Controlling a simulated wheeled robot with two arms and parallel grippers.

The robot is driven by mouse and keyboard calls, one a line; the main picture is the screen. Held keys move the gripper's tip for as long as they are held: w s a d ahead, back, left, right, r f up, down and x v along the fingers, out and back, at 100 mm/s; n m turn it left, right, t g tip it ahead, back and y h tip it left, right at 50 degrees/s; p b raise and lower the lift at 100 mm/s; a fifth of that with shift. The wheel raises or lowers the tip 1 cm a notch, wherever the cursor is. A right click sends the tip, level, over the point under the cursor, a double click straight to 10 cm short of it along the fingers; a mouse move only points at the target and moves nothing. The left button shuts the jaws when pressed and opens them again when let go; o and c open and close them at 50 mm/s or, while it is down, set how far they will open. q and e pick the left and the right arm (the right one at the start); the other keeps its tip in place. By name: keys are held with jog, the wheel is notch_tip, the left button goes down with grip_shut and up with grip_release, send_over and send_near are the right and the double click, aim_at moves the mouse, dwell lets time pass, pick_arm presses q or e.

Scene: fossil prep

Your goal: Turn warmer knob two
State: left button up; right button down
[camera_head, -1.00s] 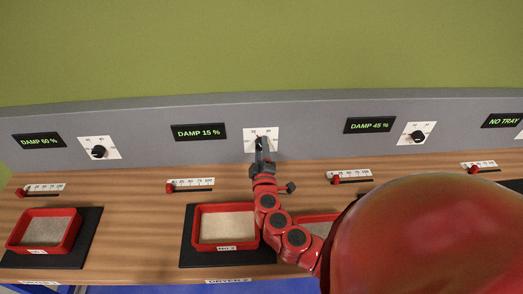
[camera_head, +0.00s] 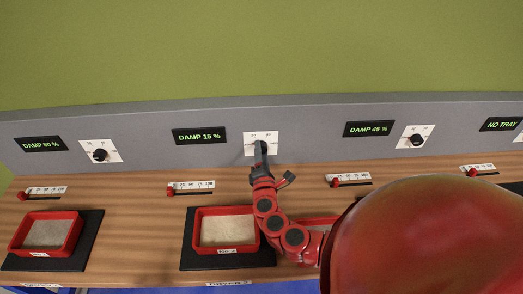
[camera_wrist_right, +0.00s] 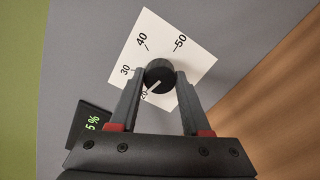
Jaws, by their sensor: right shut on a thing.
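The black round knob (camera_wrist_right: 158,72) of the second warmer sits on a white dial plate (camera_wrist_right: 192,60) marked 20, 30, 40 and 50. Its pale pointer line points to the lower left in the wrist view, close to the 20. My right gripper (camera_wrist_right: 159,78) has one finger on each side of the knob and is shut on it. In the head view the right gripper (camera_head: 261,150) covers most of this knob below the plate (camera_head: 261,137). The display (camera_head: 199,136) left of it reads DAMP 15 %. My left gripper is not in view.
Other knobs (camera_head: 100,154) (camera_head: 416,141) sit on the grey panel to either side. A red tray (camera_head: 228,251) of pale material lies on a black mat below the display. A slider with a red handle (camera_head: 170,191) lies between them.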

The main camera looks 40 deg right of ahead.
jog(key=shift+n+p, duration=0.35)
jog(key=shift+n, duration=0.75)
jog(key=shift+f, duration=0.1)
jog(key=shift+c, duration=1.8)
grip_release()
jog(key=shift+s, duration=0.1)
jog(key=v, duration=1.6)
jog(key=shift+a, duration=0.25)
jog(key=shift+s+a, duration=0.2)
jog(key=shift+s, duration=0.3)
